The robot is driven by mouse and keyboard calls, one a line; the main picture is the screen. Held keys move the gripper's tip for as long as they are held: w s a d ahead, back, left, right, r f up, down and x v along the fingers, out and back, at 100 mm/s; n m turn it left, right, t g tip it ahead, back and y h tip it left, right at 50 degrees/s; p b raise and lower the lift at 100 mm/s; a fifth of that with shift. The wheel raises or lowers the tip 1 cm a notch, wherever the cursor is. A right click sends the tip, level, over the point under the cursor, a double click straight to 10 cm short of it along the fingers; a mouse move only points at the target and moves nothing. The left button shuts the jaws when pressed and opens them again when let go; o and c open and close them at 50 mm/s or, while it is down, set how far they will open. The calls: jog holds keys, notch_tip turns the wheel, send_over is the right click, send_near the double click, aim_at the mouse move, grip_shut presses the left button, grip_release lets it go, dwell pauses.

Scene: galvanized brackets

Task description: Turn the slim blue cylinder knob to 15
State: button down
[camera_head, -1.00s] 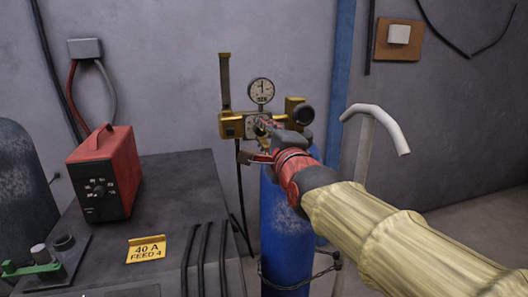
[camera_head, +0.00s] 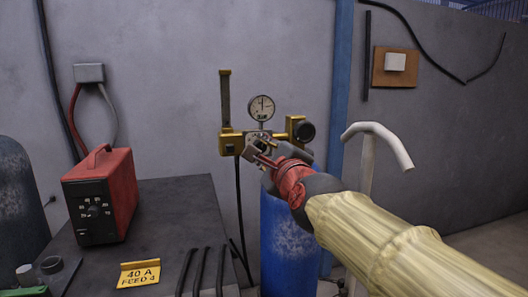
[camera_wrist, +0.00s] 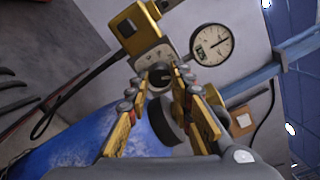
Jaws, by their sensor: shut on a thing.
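The slim blue cylinder (camera_head: 288,240) stands against the wall, with a brass regulator (camera_head: 232,143) above it. A small dark round knob (camera_wrist: 159,75) on the regulator's face shows in the wrist view. My gripper (camera_head: 258,148) is at the regulator's front, and in the wrist view (camera_wrist: 158,82) its fingertips are on either side of this knob, shut on it. The knob's scale is too small to read. In the head view my gripper hides the knob. The round gauge (camera_head: 262,108) above has its needle pointing about straight up in the head view.
A larger dark round part (camera_head: 304,131) sits at the regulator's right end, close to my right finger in the wrist view. A red box (camera_head: 101,196) and a yellow "40 A FEED 4" sign (camera_head: 139,274) are on the grey bench at left. A pale bent pipe (camera_head: 378,132) stands to the right.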

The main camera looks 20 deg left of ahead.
jog(key=c, duration=1.6)
grip_release()
jog(key=shift+o, duration=0.2)
jog(key=v, duration=1.2)
jog(key=shift+f, duration=0.15)
